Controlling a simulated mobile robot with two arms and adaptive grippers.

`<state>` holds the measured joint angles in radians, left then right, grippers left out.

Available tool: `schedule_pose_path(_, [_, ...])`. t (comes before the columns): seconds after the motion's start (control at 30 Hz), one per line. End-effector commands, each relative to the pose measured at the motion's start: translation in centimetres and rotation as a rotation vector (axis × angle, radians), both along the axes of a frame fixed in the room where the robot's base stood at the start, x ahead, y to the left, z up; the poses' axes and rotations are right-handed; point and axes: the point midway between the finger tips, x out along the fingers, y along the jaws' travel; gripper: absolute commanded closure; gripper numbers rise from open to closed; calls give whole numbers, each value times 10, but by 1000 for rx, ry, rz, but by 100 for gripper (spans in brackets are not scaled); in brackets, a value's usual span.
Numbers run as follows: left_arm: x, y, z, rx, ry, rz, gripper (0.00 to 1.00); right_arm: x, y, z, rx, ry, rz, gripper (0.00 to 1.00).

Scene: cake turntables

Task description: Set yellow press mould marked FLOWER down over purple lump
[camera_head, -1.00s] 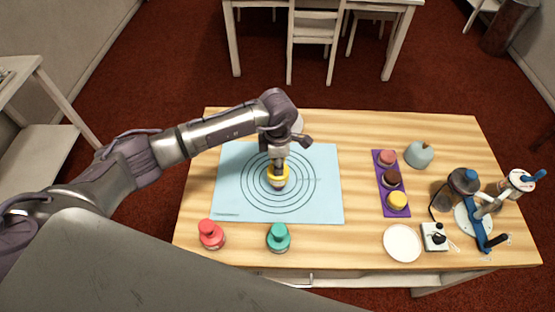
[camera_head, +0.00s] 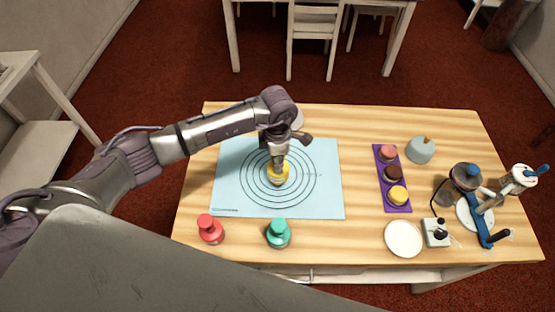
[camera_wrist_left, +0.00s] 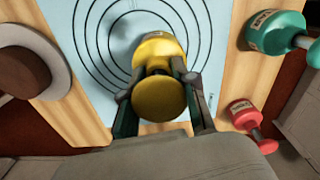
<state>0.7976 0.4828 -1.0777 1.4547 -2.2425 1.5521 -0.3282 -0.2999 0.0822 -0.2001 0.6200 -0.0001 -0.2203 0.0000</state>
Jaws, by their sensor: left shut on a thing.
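The yellow press mould (camera_head: 278,178) is over the middle of the ringed light-blue mat (camera_head: 325,205). My left gripper (camera_head: 278,164) comes down from above and is shut on the mould's handle. The left wrist view shows the mould's round yellow knob (camera_wrist_left: 159,98) between the two fingers, with its wider body (camera_wrist_left: 158,47) beyond. I cannot read a marking on it. No purple lump shows clearly; the mould and gripper cover the centre of the rings. I cannot tell whether the mould touches anything beneath it. My right gripper is not in view.
A red mould (camera_head: 210,230) and a teal mould (camera_head: 278,234) stand at the mat's front edge.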

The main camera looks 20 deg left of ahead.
Motion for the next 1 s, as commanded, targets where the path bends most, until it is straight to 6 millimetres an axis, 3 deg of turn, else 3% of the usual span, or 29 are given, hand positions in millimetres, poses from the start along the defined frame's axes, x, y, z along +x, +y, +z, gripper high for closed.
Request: schedule_pose_path(1.0, [0, 0, -27, 0, -1, 1, 100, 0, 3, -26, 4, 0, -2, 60])
